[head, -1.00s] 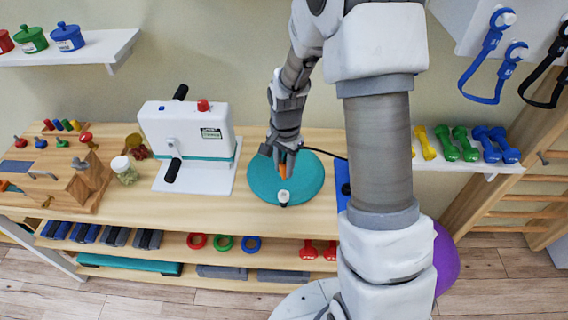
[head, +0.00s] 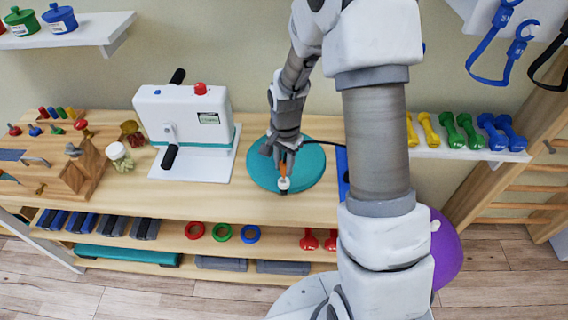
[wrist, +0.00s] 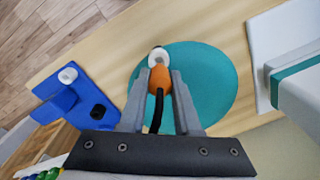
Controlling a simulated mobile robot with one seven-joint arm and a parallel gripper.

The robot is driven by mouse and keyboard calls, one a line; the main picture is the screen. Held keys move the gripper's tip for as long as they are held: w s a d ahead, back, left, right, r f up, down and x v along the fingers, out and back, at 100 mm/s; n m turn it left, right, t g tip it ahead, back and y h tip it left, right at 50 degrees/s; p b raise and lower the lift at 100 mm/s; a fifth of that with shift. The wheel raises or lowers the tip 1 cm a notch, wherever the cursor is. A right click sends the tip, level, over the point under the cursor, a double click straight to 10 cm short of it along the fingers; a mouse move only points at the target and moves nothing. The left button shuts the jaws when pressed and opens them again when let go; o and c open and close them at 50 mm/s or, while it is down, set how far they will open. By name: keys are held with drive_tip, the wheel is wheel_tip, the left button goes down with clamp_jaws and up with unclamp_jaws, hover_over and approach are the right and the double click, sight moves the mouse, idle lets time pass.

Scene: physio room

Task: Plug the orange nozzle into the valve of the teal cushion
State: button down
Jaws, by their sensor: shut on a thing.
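The teal cushion (head: 308,172) is a round disc lying flat on the wooden bench; it also shows in the wrist view (wrist: 215,80). Its white valve (head: 284,184) is at the cushion's front edge and shows at the top of the wrist view (wrist: 158,53). My gripper (head: 285,164) points down over the front of the cushion. It is shut on the orange nozzle (wrist: 159,78), which has a black hose trailing back between the fingers. The nozzle's tip is at the valve in both views. I cannot tell whether it is inside the valve or just above it.
A white machine (head: 187,125) with black handles stands left of the cushion. A blue stand (wrist: 75,100) with a white knob is on the cushion's other side. A jar (head: 119,156) and a wooden peg block (head: 60,170) are further left.

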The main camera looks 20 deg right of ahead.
drive_tip(key=shift+f+b, duration=1.25)
drive_tip(key=shift+f, duration=0.2)
idle(0.7)
drive_tip(key=c, duration=0.5)
unclamp_jaws()
drive_tip(key=shift+c, duration=0.2)
drive_tip(key=shift+r+p, duration=2.35)
drive_tip(key=shift+r, duration=1.2)
